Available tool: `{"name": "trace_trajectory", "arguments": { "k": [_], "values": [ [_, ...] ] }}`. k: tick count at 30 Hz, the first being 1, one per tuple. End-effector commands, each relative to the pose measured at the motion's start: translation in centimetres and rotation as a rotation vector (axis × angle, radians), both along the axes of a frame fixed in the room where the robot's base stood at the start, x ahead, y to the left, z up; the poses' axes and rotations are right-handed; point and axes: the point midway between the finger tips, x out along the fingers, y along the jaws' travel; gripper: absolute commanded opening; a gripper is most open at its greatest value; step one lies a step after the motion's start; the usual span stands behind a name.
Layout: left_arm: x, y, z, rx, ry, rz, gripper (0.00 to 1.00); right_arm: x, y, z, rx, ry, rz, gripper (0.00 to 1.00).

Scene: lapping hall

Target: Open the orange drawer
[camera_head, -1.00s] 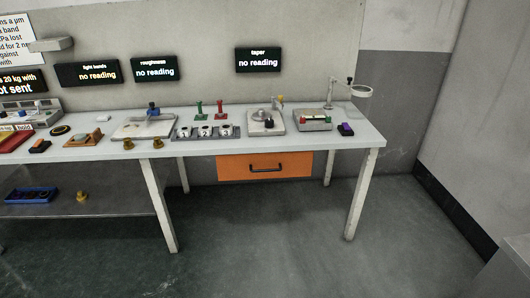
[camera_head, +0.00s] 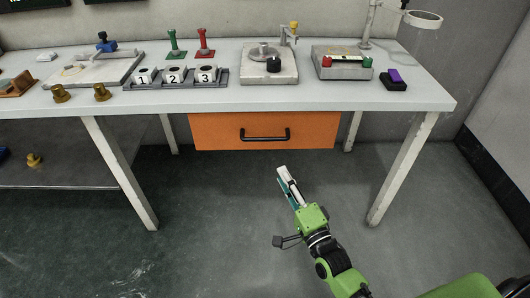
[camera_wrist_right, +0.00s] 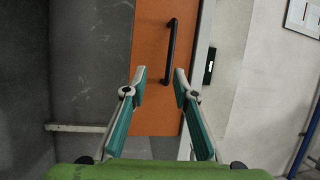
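The orange drawer (camera_head: 215,131) hangs under the white table top and looks shut. Its dark bar handle (camera_head: 265,138) is on the middle of the front. My right gripper (camera_head: 283,174) is below and in front of the drawer, apart from it. In the right wrist view the right gripper (camera_wrist_right: 160,75) is open and empty, its two fingers spread. The handle (camera_wrist_right: 171,50) stands upright in that view, ahead of the fingertips, in front of the orange drawer face (camera_wrist_right: 148,45). My left gripper is not in view.
The white table top (camera_head: 420,95) overhangs the drawer. Table legs (camera_head: 400,170) stand at both sides. Numbered blocks (camera_head: 175,75), a round plate device (camera_head: 268,65) and a purple-black block (camera_head: 393,80) sit on top. The floor before the drawer is clear.

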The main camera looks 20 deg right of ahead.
Motion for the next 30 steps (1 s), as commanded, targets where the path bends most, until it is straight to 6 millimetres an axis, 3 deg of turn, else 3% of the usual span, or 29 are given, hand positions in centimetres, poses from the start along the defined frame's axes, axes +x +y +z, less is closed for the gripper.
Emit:
{"name": "trace_trajectory", "arguments": {
  "k": [3, 8, 21, 30],
  "values": [
    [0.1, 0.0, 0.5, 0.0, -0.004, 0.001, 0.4, 0.4, 0.0, 1.5, 0.047, -0.038, 0.005, 0.26],
    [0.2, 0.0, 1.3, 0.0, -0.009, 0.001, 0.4, 2.3, 0.2, 2.2, 0.053, -0.043, 0.006, 0.26],
    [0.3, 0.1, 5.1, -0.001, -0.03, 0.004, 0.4, 11.1, 1.3, 3.5, 0.049, -0.04, 0.006, 0.26],
    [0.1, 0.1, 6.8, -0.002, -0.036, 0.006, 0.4, 13.5, 1.6, 3.9, 0.049, -0.037, 0.006, 0.26]
  ]
}}
